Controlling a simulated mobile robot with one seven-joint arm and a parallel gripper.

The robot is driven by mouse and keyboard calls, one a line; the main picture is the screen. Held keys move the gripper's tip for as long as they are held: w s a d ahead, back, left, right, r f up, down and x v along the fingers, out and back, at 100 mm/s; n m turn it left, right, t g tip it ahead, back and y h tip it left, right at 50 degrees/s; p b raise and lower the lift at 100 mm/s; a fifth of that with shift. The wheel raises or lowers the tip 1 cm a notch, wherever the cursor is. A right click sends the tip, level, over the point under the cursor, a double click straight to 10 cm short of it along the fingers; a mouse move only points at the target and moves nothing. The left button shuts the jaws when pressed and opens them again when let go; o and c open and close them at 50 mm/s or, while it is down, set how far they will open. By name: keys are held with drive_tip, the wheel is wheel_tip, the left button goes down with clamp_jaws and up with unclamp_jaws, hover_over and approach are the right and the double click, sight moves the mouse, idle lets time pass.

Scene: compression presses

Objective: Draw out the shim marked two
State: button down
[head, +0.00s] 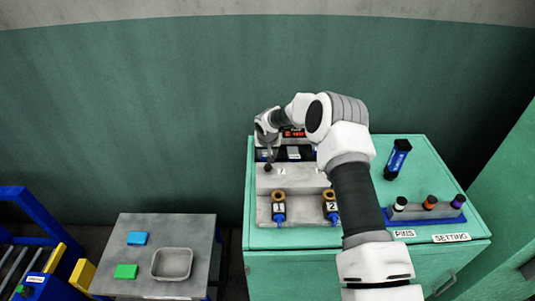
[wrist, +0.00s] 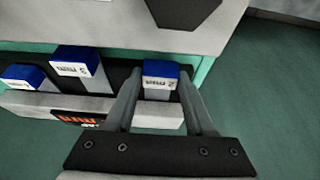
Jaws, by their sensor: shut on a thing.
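The shim marked two (wrist: 160,82) has a blue cap and a pale label that appears to read "2 mm", seen inverted in the wrist view. My gripper (wrist: 161,78) is shut on it, with one finger on each side. The shim is at the end of a dark slot in the press; how deep it sits is hidden. Two similar blue-capped shims, a middle one (wrist: 77,62) and an end one (wrist: 24,77), stand to its left, apart from my fingers. In the head view my gripper (head: 268,147) is over the left end of the slot, mostly hiding the held shim.
A red display (head: 293,133) is on the press behind the slot. Two gold-ringed posts marked 1 (head: 279,207) and 2 (head: 331,206) stand in front. A side table (head: 190,285) holds a tray (head: 172,278).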

drive_tip(key=shift+s+f, duration=0.1)
drive_tip(key=shift+s, duration=0.75)
drive_tip(key=shift+c, duration=1.2)
unclamp_jaws()
drive_tip(key=shift+s, duration=0.1)
drive_tip(key=shift+r, duration=0.2)
drive_tip(key=shift+r, duration=0.3)
drive_tip(key=b+v, duration=0.1)
drive_tip(key=v, duration=1.5)
drive_tip(key=shift+s+r, duration=0.2)
drive_tip(key=shift+s, duration=0.05)
